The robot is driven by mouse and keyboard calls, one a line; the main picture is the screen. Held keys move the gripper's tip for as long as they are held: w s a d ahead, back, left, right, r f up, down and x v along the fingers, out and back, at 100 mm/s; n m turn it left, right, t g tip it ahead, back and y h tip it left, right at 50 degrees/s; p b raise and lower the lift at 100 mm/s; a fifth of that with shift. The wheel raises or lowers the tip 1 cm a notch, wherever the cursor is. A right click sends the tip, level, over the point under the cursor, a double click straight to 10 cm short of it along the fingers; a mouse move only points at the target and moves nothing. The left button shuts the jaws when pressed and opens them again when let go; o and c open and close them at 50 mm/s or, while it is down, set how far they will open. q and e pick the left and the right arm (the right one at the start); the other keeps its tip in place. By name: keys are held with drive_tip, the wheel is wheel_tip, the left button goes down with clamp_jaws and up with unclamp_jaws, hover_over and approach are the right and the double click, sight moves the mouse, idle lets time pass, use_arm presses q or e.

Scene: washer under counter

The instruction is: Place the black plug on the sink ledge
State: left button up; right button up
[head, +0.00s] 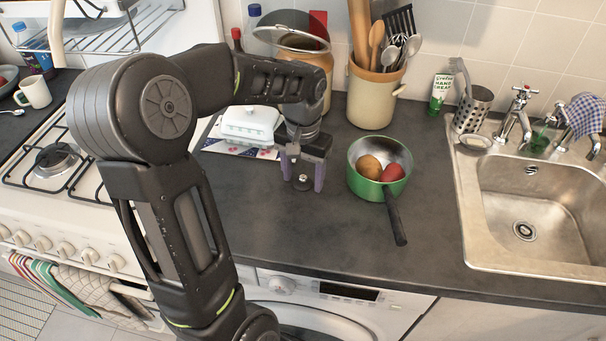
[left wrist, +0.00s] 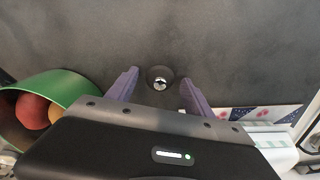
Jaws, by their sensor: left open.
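The black plug (head: 302,183), a small dark disc with a shiny metal knob, lies on the dark counter left of the green pan. In the left wrist view the plug (left wrist: 160,78) sits between the fingertips. My left gripper (head: 302,172) points down over it, open, with one finger on each side and a gap to each. It also shows in the left wrist view (left wrist: 157,88). The sink ledge (head: 466,192) is the metal rim around the basin at the right. My right gripper is not in view.
A green pan (head: 366,188) holding round produce stands just right of the gripper, its handle toward the front. A utensil crock (head: 371,97) stands behind. Counter between pan and sink is clear. A small dish (head: 475,143) sits on the ledge's back corner.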

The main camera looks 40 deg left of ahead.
sight(303, 177)
use_arm(q)
wheel_tip(303, 177, up, 12)
drive_tip(key=shift+r, duration=0.2)
idle(0.4)
drive_tip(key=shift+c, duration=0.4)
